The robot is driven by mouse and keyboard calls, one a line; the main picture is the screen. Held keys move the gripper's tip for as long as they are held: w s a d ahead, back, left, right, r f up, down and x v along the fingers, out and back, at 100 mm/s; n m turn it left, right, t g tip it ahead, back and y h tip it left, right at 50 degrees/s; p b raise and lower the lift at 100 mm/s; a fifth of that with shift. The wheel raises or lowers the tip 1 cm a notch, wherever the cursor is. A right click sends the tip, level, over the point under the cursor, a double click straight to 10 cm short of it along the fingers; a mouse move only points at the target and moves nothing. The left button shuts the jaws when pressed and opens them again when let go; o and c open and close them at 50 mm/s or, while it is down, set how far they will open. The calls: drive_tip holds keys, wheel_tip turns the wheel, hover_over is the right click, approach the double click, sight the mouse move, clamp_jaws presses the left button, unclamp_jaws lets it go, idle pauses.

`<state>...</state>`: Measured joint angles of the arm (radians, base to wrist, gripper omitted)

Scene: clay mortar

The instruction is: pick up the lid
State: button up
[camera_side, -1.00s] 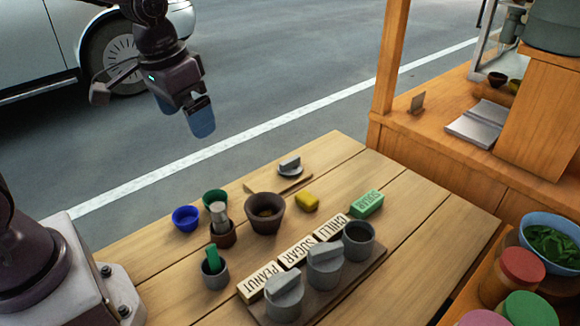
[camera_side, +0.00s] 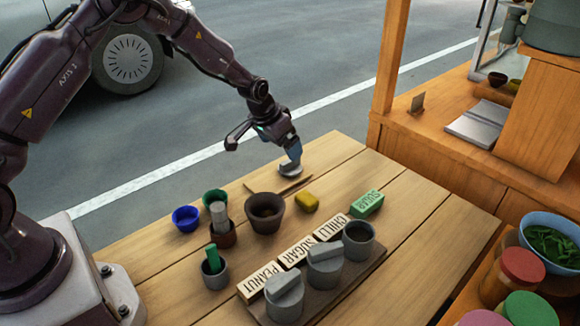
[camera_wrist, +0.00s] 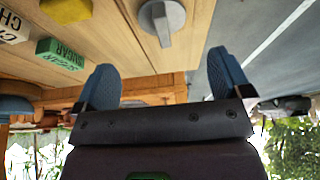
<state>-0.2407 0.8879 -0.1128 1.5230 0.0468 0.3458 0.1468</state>
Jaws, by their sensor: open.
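The lid (camera_side: 290,170) is a small grey disc with a raised bar handle. It lies near the far edge of the wooden table, beside a thin wooden strip. My gripper (camera_side: 292,150) is over the lid and partly hides it in the side view. In the wrist view the lid (camera_wrist: 158,20) shows at the top, with its handle upward. There my gripper (camera_wrist: 163,72) has its two blue fingers wide apart, with nothing between them. The lid lies roughly in line with the gap between them.
A brown mortar (camera_side: 265,212), a yellow block (camera_side: 307,202) and a green sugar block (camera_side: 367,204) stand nearer the camera. An open grey jar (camera_side: 358,240) stands with two lidded jars on a tray. Bare wood (camera_side: 325,155) lies right of the lid.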

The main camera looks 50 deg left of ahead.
sight(290, 166)
drive_tip(key=x, duration=0.8)
drive_tip(key=shift+w+a+f, duration=0.15)
drive_tip(key=shift+w+a, duration=0.05)
drive_tip(key=c, duration=0.9)
